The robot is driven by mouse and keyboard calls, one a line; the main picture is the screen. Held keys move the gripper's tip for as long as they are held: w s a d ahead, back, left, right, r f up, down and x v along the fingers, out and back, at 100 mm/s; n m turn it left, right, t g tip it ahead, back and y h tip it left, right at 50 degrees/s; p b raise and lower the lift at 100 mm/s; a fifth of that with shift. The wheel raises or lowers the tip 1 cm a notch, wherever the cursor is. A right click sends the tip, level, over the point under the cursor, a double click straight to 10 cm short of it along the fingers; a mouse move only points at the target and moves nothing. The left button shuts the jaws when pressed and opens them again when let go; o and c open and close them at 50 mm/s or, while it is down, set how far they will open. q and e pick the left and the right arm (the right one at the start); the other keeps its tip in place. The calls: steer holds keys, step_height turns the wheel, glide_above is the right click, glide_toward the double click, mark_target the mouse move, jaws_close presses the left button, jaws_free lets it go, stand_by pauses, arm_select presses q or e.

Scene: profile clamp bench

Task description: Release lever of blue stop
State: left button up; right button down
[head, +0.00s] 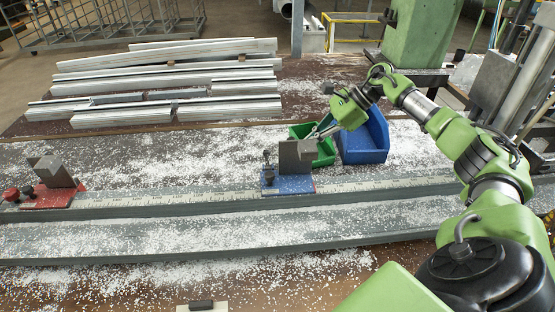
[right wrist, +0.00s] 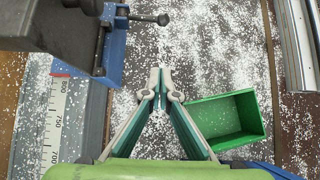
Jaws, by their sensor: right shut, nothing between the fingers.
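The blue stop (head: 290,184) sits on the grey rail with a ruler scale, in the middle of the head view. It carries a dark grey upright block (head: 297,155). A dark lever with a knob (head: 268,170) stands at its left side. In the right wrist view the blue stop (right wrist: 113,58) is at the upper left, and a dark rod with a round end (right wrist: 150,18) sticks out from it. My right gripper (right wrist: 160,88) is shut and empty, over the bench behind the stop and apart from the rod. My left gripper is not in view.
A green bin (right wrist: 227,122) and a blue bin (head: 364,142) stand close behind the stop. A red stop (head: 52,195) sits on the rail (head: 150,204) at the left. Metal profiles (head: 165,75) lie at the back. White chips cover the bench.

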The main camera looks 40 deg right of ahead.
mark_target(267, 160)
steer(key=p+x, duration=0.3)
steer(key=x, duration=0.6)
steer(key=shift+w+a, duration=0.15)
steer(key=shift+a, duration=0.2)
steer(key=r+p, duration=0.1)
steer(key=a+r+p, duration=0.1)
steer(key=w+r, duration=0.1)
steer(key=shift+a+p, duration=0.35)
steer(key=shift+p, duration=0.05)
steer(key=shift+f, duration=0.1)
